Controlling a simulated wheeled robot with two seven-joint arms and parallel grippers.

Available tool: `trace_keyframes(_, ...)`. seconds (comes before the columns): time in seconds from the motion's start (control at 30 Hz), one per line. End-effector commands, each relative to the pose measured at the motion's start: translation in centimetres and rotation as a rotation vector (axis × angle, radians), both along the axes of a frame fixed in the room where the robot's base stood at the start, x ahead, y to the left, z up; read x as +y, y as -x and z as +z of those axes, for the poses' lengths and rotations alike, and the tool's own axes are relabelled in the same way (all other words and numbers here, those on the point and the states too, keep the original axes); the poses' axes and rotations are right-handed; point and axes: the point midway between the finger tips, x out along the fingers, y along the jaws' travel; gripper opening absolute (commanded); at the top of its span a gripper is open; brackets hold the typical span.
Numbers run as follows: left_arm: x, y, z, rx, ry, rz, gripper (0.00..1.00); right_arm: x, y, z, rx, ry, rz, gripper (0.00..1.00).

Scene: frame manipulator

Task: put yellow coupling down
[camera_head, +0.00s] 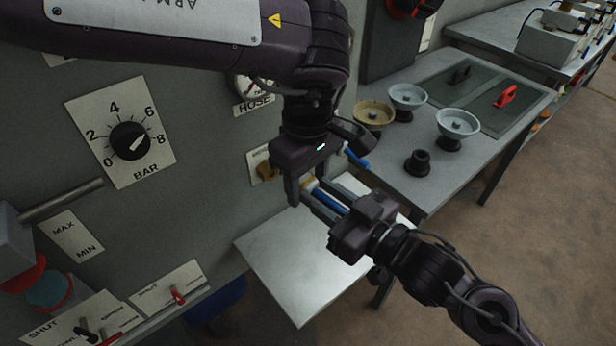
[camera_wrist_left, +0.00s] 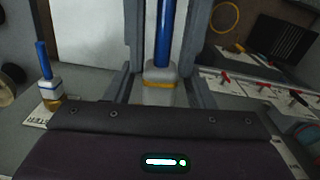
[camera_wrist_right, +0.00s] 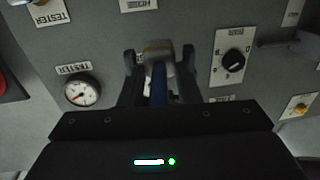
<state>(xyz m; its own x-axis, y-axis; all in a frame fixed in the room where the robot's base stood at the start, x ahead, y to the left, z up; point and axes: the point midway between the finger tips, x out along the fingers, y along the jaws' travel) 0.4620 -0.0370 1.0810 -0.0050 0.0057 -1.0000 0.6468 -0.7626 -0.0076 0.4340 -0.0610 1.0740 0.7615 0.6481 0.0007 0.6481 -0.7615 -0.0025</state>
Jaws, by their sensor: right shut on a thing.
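The yellow coupling (camera_wrist_left: 160,82) is a pale grey piece with a yellow band and a blue stem; it also shows in the right wrist view (camera_wrist_right: 158,52). In the head view its blue stem (camera_head: 331,201) lies between the two grippers, above a bare metal shelf. My right gripper (camera_head: 318,197) comes from the lower right and is shut on it, with fingers along both sides. My left gripper (camera_head: 312,185) points down, its fingers apart around the coupling end. I cannot tell whether its fingers touch the coupling.
The metal shelf (camera_head: 300,270) below is clear. A second blue-stemmed coupling (camera_wrist_left: 47,85) stands by a label in the left wrist view. The panel has a pressure dial (camera_head: 130,141) and levers. The side bench holds bowls (camera_head: 457,123) and a black part (camera_head: 418,162).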

Motion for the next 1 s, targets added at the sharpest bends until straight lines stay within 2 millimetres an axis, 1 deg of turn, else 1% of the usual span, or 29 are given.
trace_keyframes(0.03, -0.1, 0.0, 0.1, -0.002, 0.002, -0.002, 0.37, 0.1, 0.1, 0.1, -0.002, -0.001, 0.005, 0.0)
trace_keyframes(0.13, -0.1, 0.0, 0.1, -0.003, 0.003, -0.002, 0.24, 0.2, 0.2, 0.1, -0.002, -0.001, 0.006, 0.0)
trace_keyframes(0.17, -0.1, -0.1, 0.1, -0.003, 0.003, -0.002, 0.52, 0.2, 0.2, 0.1, -0.002, -0.001, 0.007, 0.0)
trace_keyframes(0.2, -0.1, -0.1, 0.1, -0.003, 0.003, -0.002, 0.56, 0.2, 0.2, 0.1, -0.002, -0.001, 0.007, 0.0)
trace_keyframes(0.47, -0.1, -0.1, 0.1, -0.002, 0.002, -0.002, 0.56, 0.2, 0.1, 0.1, -0.002, -0.001, 0.005, 0.0)
trace_keyframes(0.57, -0.1, -0.1, 0.6, -0.004, 0.003, -0.001, 0.56, 0.1, 0.1, 0.1, -0.002, -0.001, 0.005, 0.0)
trace_keyframes(0.67, -0.1, -0.1, 1.6, -0.005, 0.003, -0.001, 0.56, 0.1, 0.1, 0.1, -0.002, -0.001, 0.005, 0.0)
trace_keyframes(0.77, -0.1, -0.1, 3.3, -0.006, 0.003, 0.0, 0.56, 0.1, 0.1, 0.1, -0.002, -0.001, 0.004, 0.0)
trace_keyframes(1.0, -0.1, -0.1, 7.9, -0.007, 0.001, 0.0, 0.56, 0.1, 0.1, 0.1, -0.002, -0.001, 0.004, 0.0)
